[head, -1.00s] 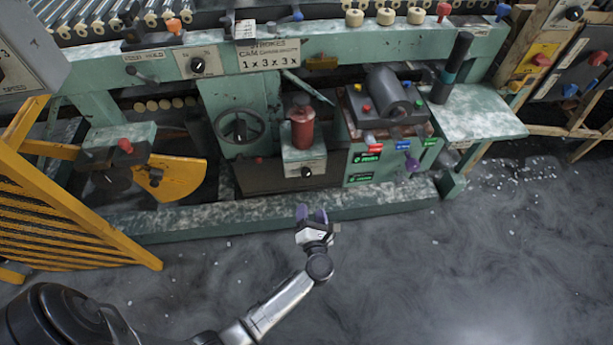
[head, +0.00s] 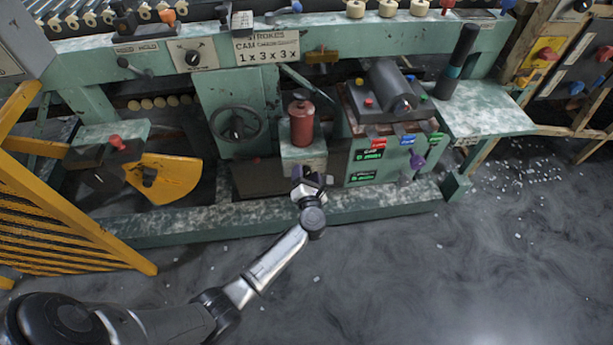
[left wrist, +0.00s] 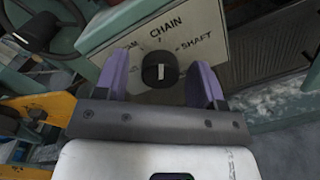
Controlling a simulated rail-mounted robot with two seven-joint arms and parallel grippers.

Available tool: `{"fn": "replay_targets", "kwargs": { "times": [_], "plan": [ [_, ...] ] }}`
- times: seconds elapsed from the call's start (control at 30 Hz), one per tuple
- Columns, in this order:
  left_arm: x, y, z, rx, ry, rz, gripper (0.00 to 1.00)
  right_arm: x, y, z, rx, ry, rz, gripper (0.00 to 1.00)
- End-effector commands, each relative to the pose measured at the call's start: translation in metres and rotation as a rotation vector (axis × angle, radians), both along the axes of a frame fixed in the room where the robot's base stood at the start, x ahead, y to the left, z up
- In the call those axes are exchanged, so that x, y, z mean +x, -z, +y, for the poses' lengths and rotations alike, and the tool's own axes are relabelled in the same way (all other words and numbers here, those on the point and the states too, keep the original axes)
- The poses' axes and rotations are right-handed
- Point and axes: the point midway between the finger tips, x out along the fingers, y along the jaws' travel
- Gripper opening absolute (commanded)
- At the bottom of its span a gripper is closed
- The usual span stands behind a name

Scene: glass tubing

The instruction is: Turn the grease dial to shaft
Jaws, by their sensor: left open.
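The grease dial (left wrist: 160,71) is a round black knob with a white pointer mark, on a pale plate (left wrist: 205,38) in the left wrist view. The plate reads CHAIN above the knob and SHAFT to its upper right. The white mark stands nearly upright in the picture, towards CHAIN rather than SHAFT. My left gripper (left wrist: 164,63) is open, its purple fingers on either side of the knob with gaps showing. I cannot tell how deep they reach. In the head view my left gripper (head: 309,178) covers the dial, below the red grease canister (head: 302,124). My right gripper is not in view.
A handwheel (head: 236,124) is left of the grease box, and a control box (head: 385,158) with coloured labels and a purple knob is close on the right. A green base beam (head: 270,220) runs below. A yellow guard (head: 75,225) stands left.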

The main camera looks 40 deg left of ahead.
Motion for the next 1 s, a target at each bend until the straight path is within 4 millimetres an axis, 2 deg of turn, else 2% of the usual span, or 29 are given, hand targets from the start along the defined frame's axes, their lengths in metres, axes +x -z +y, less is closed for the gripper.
{"fn": "replay_targets", "kwargs": {
  "times": [0.3, 0.8, 1.0],
  "plan": [
    [0.0012, -0.0003, 0.0011, 0.0, 0.0, 0.0, 0.63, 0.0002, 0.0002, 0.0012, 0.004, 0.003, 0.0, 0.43],
    [0.001, -0.0002, 0.0008, 0.0, 0.0, 0.0, 0.16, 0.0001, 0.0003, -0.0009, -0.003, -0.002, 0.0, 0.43],
    [0.001, -0.0014, 0.0007, 0.007, 0.0, 0.009, 0.14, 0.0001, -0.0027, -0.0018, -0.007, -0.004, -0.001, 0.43]
  ]
}}
